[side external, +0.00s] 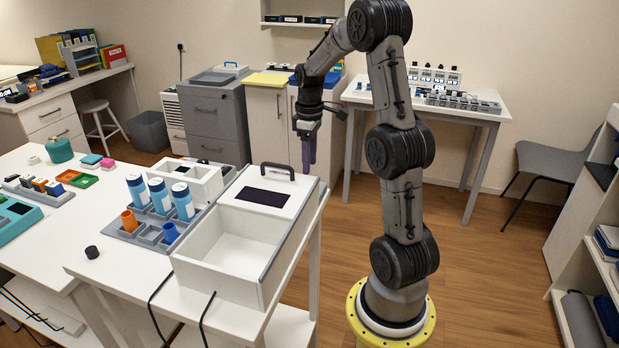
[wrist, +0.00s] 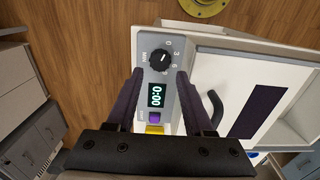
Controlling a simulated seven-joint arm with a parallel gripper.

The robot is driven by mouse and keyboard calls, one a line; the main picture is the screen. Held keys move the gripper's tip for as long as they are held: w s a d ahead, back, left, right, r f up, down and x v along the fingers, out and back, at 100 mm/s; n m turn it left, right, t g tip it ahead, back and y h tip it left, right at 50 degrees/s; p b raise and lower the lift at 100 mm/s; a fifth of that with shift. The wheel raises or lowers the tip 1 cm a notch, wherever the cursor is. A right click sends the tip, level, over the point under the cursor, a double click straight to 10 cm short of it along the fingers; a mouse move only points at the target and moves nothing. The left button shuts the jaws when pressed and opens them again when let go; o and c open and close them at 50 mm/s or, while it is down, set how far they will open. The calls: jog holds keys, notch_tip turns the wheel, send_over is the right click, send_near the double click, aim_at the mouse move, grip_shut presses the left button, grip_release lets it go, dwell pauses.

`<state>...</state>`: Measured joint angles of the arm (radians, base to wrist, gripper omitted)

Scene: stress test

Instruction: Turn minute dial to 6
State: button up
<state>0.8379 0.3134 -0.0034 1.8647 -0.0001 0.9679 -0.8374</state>
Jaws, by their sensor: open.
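The minute dial (wrist: 162,60) is a round black knob on a grey control panel (wrist: 145,82), marked MIN, with numbers beside it. A light mark shows on the knob, but I cannot tell exactly which number it points at. Below it a lit display (wrist: 156,95) appears to read 00:00, turned sideways. My gripper (wrist: 159,72) is open, its dark purple fingers on either side of the panel in the picture, with the dial just beyond the tips and not held. In the side view my gripper (side external: 309,172) points down beside the white box (side external: 228,280); the panel and dial are hidden there.
A purple button (wrist: 154,117) and a yellow button (wrist: 154,129) sit below the display. The white box has a lid with a dark handle (side external: 278,168) and an open bin. Wooden floor lies right of the table.

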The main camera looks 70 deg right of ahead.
notch_tip(320, 180, down, 6)
jog(key=shift+r, duration=0.15)
dwell(0.3)
grip_shut()
